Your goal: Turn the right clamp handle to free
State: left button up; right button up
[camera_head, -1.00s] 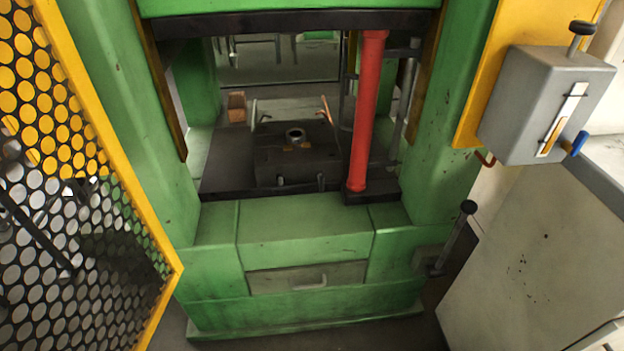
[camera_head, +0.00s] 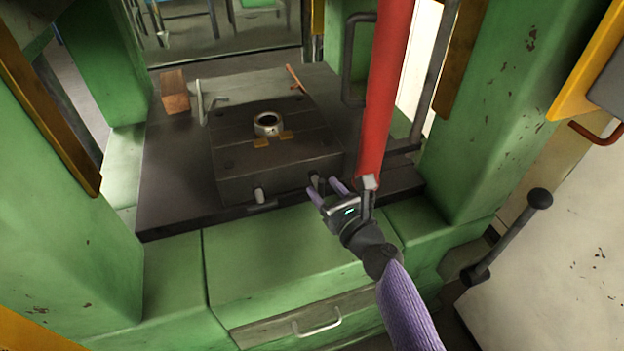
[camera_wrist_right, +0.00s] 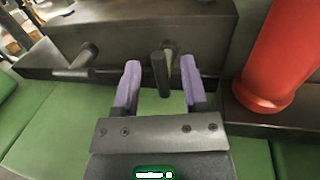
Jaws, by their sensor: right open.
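The dark die block (camera_head: 235,160) sits on the press bed, with two short clamp handles at its front face. The right clamp handle (camera_wrist_right: 160,75) is a dark bar hanging down from a round stub in the right wrist view; in the head view it is partly hidden by my fingers. My right gripper (camera_head: 325,188) is open at the block's front right. In the right wrist view its two purple fingers (camera_wrist_right: 160,68) stand either side of the right handle, with gaps on both sides. The left clamp handle (camera_head: 260,196) also shows in the right wrist view (camera_wrist_right: 82,57). My left gripper is out of view.
A red column (camera_head: 385,90) stands close to the right of my gripper. A metal ring (camera_head: 268,124) sits on the block. An orange-brown block (camera_head: 174,91) lies at the back left. Green press posts bound both sides. A lever (camera_head: 510,235) stands at the right.

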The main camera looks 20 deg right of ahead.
aim_at(323, 188)
jog(key=shift+b+x, duration=0.45)
jog(key=shift+x, duration=1.4)
grip_shut()
